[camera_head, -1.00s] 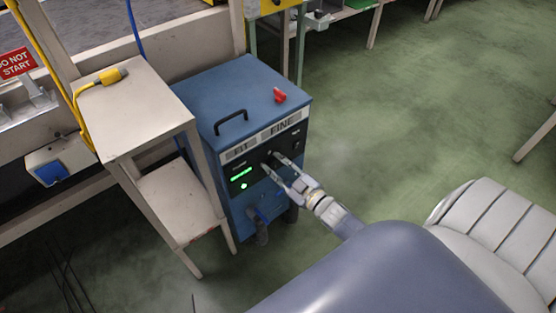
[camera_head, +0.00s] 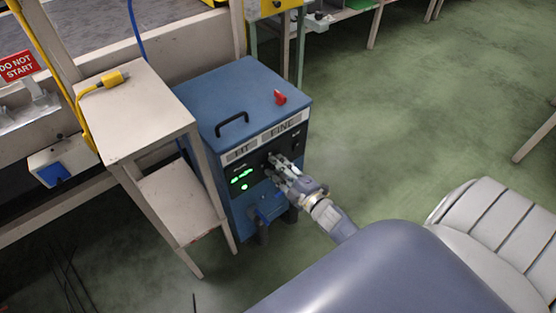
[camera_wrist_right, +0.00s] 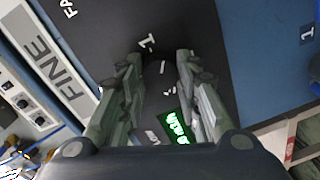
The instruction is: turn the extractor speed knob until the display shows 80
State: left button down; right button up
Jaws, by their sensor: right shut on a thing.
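The extractor (camera_head: 215,100) is a blue cabinet with a black front panel. Its green lit display (camera_head: 241,178) is too small to read in the head view. The display also shows at a slant in the right wrist view (camera_wrist_right: 178,128), partly covered by a finger, and I cannot read its number. My right gripper (camera_head: 272,167) is at the panel, to the right of the display, with its fingers closed around the dark speed knob. The knob is mostly hidden between the fingertips in the right wrist view (camera_wrist_right: 161,72). My left gripper is not in view.
A beige stand (camera_head: 135,105) with a yellow plug on top stands close to the extractor's left side. A black handle (camera_head: 231,123) and a red part (camera_head: 280,97) are on the extractor's top.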

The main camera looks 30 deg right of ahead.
dwell(0.6)
jog(key=o, duration=1.1)
jog(key=s, duration=0.8)
jog(key=s+d, duration=0.1)
jog(key=s, duration=0.3)
jog(key=shift+r, duration=0.35)
jog(key=shift+w, duration=0.1)
